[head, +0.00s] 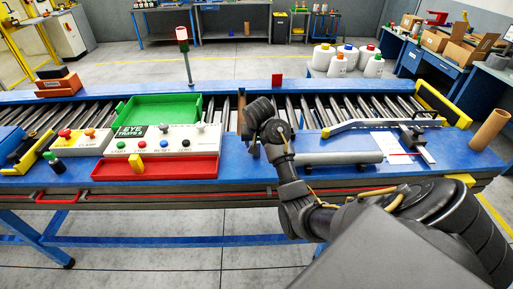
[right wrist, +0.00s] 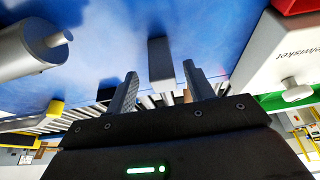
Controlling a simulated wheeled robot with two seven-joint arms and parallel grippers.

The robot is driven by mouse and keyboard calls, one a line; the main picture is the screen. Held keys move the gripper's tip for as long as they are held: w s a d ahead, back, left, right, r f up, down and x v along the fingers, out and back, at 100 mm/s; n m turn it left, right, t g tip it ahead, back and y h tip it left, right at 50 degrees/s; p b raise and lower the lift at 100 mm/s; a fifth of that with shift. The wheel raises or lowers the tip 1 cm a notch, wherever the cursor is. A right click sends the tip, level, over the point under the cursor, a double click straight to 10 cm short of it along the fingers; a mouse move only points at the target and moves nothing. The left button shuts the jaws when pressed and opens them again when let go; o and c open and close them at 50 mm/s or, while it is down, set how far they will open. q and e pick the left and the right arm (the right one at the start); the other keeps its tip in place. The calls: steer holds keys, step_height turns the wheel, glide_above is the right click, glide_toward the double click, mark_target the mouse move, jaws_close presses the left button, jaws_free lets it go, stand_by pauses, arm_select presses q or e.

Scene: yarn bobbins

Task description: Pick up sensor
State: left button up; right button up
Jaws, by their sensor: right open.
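A grey rectangular block (right wrist: 160,62), which looks like the sensor, sits against the blue conveyor frame in the right wrist view. My right gripper (right wrist: 160,70) is open, with one finger on each side of the block in the picture. I see no finger touching it, and the gap in depth is hard to tell. In the head view my right gripper (head: 254,128) is over the near side of the conveyor, just right of a brown upright plate (head: 241,112). The block is not clearly seen there, perhaps hidden by the gripper. My left gripper is not in view.
A white control panel (head: 165,140) with buttons, a green tray (head: 160,108) and a red tray (head: 150,168) are left of the gripper. A brown tube (head: 490,128) stands at the far right.

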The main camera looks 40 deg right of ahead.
steer(key=p+x, duration=0.1)
steer(key=x, duration=0.3)
steer(key=shift+w+d+f, duration=0.1)
steer(key=shift+w+f, duration=0.05)
steer(key=shift+w, duration=0.1)
steer(key=shift+c, duration=1.2)
steer(key=c, duration=0.9)
steer(key=shift+o, duration=0.2)
